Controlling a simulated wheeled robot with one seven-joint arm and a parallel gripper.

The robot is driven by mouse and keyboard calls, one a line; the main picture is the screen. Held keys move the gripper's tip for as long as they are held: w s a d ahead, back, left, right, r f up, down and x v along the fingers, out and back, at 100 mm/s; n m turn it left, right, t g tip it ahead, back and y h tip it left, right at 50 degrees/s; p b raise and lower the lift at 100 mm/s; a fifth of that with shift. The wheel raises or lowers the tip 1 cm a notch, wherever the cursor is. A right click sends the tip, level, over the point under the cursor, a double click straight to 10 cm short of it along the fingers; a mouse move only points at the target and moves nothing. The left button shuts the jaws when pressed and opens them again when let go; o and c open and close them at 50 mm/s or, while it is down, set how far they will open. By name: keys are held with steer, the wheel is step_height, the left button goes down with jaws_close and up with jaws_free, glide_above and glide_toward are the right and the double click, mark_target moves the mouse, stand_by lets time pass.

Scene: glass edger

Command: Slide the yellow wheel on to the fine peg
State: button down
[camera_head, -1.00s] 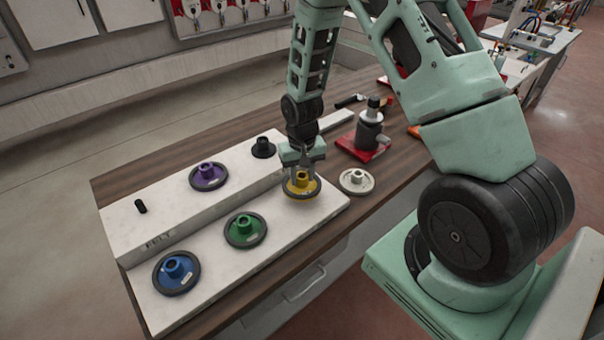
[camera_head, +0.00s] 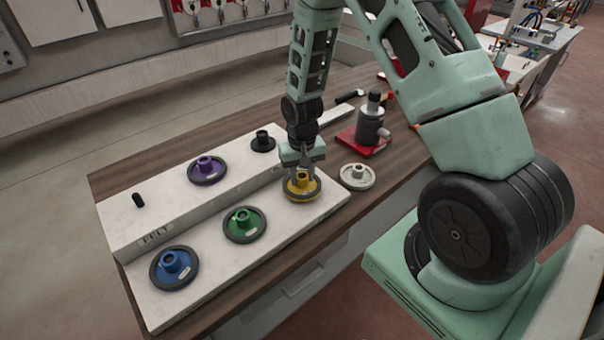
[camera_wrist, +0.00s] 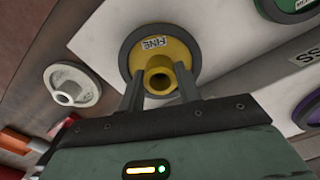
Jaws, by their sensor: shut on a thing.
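The yellow wheel (camera_head: 303,191) has a dark rim and a raised hub. It is at the right end of the lower white step of the rack. My gripper (camera_head: 303,174) points down from above and is shut on its hub. In the wrist view, the two fingers (camera_wrist: 160,95) flank the hub of the yellow wheel (camera_wrist: 178,52), whose label reads FINE. The wheel looks level, on or just above the step. The fine peg is hidden under the wheel and fingers, so I cannot tell how far the wheel is down on it.
Green (camera_head: 244,224) and blue (camera_head: 174,268) wheels lie along the lower step. A purple wheel (camera_head: 207,170), a black wheel (camera_head: 262,141) and a bare black peg (camera_head: 138,200) are on the upper step. A cream wheel (camera_head: 357,177) lies on the wooden bench, near a grey device on a red base (camera_head: 369,130).

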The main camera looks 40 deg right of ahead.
steer(key=shift+f+b, duration=0.5)
steer(key=shift+f, duration=0.25)
steer(key=c, duration=0.9)
jaws_free()
steer(key=shift+r, duration=0.1)
step_height(320, 180, up, 17)
steer(key=b, duration=0.3)
steer(key=shift+r+b, duration=0.15)
steer(key=shift+b, duration=0.15)
steer(key=shift+a, duration=0.1)
steer(key=s+a+n+b, duration=0.2)
steer(key=s+a+n, duration=0.4)
steer(key=a, duration=0.8)
steer(key=s+a+n+b, duration=0.1)
steer(key=s+a+n, duration=0.2)
steer(key=s, duration=0.6)
steer(key=s+a+f+n, duration=0.1)
steer(key=s+a+n, duration=0.2)
steer(key=s+a, duration=0.4)
steer(key=shift+s+f+y+b, duration=0.2)
steer(key=shift+s+y+b, duration=0.15)
steer(key=shift+s, duration=0.75)
